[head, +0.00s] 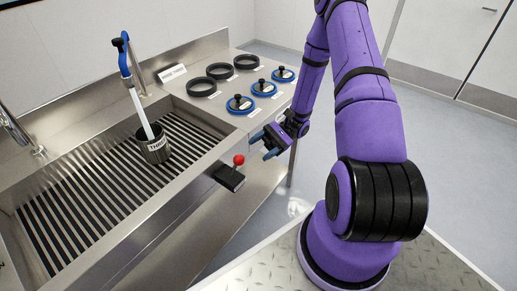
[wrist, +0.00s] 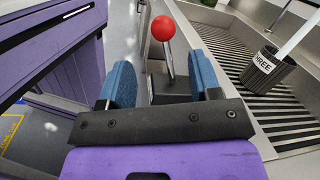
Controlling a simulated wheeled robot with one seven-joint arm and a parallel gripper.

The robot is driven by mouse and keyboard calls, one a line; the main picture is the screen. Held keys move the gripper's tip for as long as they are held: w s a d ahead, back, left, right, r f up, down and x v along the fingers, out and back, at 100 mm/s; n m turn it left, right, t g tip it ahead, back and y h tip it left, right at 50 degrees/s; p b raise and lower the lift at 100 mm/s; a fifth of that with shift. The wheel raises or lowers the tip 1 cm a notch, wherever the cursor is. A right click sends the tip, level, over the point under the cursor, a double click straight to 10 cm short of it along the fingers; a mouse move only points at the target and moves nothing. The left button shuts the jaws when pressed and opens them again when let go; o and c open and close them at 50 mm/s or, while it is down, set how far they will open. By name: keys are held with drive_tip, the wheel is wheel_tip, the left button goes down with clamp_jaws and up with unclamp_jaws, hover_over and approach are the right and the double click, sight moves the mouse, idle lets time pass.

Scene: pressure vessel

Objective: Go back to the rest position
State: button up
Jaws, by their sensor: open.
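My purple arm reaches from its base at the right toward the sink unit. My gripper (head: 268,144) is in front of the unit's front edge, to the right of a red ball-topped lever (head: 239,160). In the wrist view my gripper (wrist: 160,84) has its two blue fingers wide apart with nothing between them. The lever's red ball (wrist: 163,28) shows beyond the fingertips, apart from them. The lever stands on a black box (head: 229,177) on the front of the sink.
A slatted sink (head: 100,190) holds a dark labelled cup (head: 153,148) under a blue-handled spout (head: 124,58). Black rings (head: 201,87) and blue-rimmed lids (head: 240,104) sit on the steel counter (head: 215,110). Open grey floor (head: 450,150) lies at the right.

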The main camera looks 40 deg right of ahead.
idle(0.4)
drive_tip(key=s+a+r+n+h, duration=0.1)
drive_tip(key=r+n+h, duration=0.1)
drive_tip(key=r+h, duration=0.35)
drive_tip(key=s+a+r+n+g+h, duration=0.1)
drive_tip(key=r+n+h, duration=0.2)
drive_tip(key=r, duration=0.6)
drive_tip(key=s+a+r+n+h, duration=0.1)
drive_tip(key=s+r+n+h, duration=0.1)
drive_tip(key=r+h, duration=0.35)
drive_tip(key=s+r+n+t+h, duration=0.2)
drive_tip(key=s+r+t, duration=0.3)
drive_tip(key=r, duration=0.3)
drive_tip(key=s+a+r+n+t+h, duration=0.1)
drive_tip(key=s+r+n+t+h, duration=0.1)
drive_tip(key=s+r+t, duration=0.3)
drive_tip(key=shift+s+a+r+h, duration=0.35)
drive_tip(key=shift+s+r, duration=0.3)
drive_tip(key=shift+r, duration=1.15)
